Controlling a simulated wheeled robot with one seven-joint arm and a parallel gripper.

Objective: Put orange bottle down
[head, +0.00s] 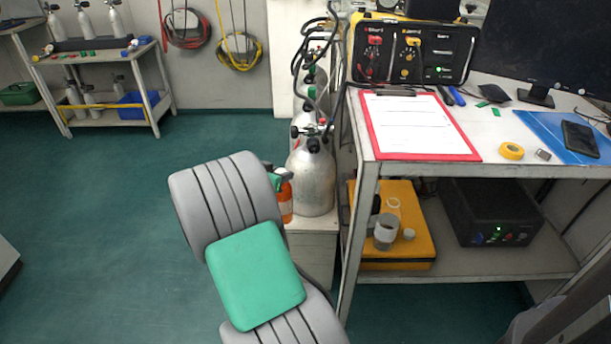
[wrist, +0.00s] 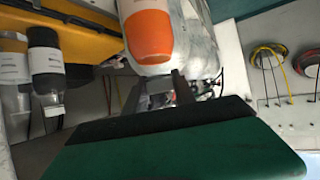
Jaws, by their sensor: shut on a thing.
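The orange bottle (head: 286,203) shows in the head view just left of a silver gas cylinder, partly hidden behind my arm. In the wrist view the orange bottle (wrist: 149,36) is at the top middle, at the tips of my fingers. My gripper (wrist: 162,84) is shut on it. In the head view my grey and green arm hides most of the gripper. The bottle is near the pale stand (head: 312,245) under the cylinder. I cannot tell whether its base touches anything.
Silver cylinders (head: 312,180) with valves and hoses stand in a row right beside the bottle. The workbench (head: 490,135) with a red clipboard (head: 412,122) is to the right. Its lower shelf holds a yellow case (head: 392,252) with small containers. Green floor is clear at left.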

